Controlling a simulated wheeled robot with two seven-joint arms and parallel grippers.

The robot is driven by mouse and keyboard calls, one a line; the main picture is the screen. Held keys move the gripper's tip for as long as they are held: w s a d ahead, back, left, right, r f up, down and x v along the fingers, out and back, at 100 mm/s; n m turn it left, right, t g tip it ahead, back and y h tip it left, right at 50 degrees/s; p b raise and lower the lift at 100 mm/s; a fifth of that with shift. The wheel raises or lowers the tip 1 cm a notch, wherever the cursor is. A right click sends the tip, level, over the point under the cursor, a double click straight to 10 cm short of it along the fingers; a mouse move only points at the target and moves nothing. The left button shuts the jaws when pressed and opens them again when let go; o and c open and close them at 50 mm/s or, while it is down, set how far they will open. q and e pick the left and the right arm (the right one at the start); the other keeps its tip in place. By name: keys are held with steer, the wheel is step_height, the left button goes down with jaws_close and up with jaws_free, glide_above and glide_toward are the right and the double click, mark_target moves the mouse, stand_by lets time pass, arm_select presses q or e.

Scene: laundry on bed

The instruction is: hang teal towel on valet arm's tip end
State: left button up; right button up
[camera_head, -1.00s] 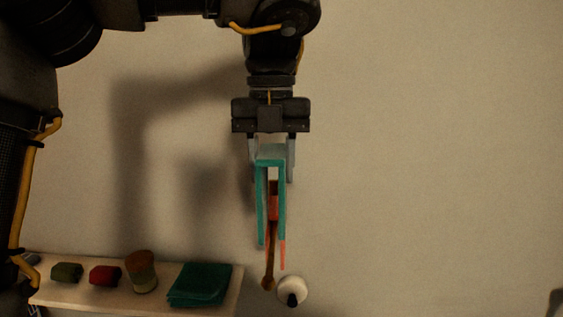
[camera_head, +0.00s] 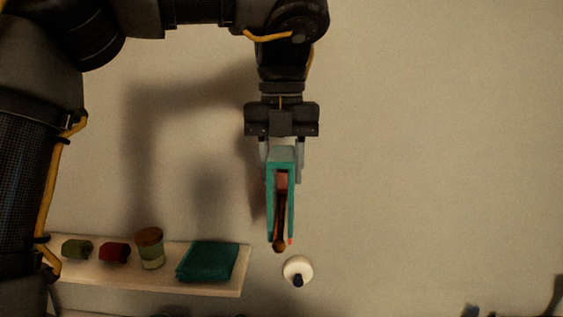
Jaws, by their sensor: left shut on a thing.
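My left gripper (camera_head: 281,168) points down in the middle of the view and is shut on the teal towel (camera_head: 270,200). The towel is folded over in a narrow upside-down U, with its two sides hanging down. The brown valet arm (camera_head: 281,215) shows in the gap between these sides, and its rounded tip end (camera_head: 279,246) points toward me at their lower ends. A reddish thing (camera_head: 282,181) shows farther back between the sides. I cannot tell whether the towel's fold touches the arm. My right gripper is not in view.
A pale shelf (camera_head: 150,277) at lower left holds a green item (camera_head: 76,249), a red item (camera_head: 114,252), a jar with a brown lid (camera_head: 150,248) and a folded dark teal cloth (camera_head: 208,261). A white round thing (camera_head: 297,266) is below the arm's tip. The wall at right is clear.

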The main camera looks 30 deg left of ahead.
mark_target(281, 214)
arm_select(q)
steer(key=shift+w+f, duration=0.15)
steer(key=shift+f, duration=0.5)
steer(key=shift+f+b, duration=0.35)
steer(key=shift+b, duration=0.1)
steer(key=shift+f+b, duration=0.5)
steer(key=shift+f, duration=0.5)
steer(key=shift+f+b, duration=1.95)
steer(key=shift+f, duration=0.95)
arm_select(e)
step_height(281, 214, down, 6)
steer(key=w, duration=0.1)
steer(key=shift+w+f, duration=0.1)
arm_select(q)
steer(key=o, duration=1.1)
steer(key=shift+c, duration=0.2)
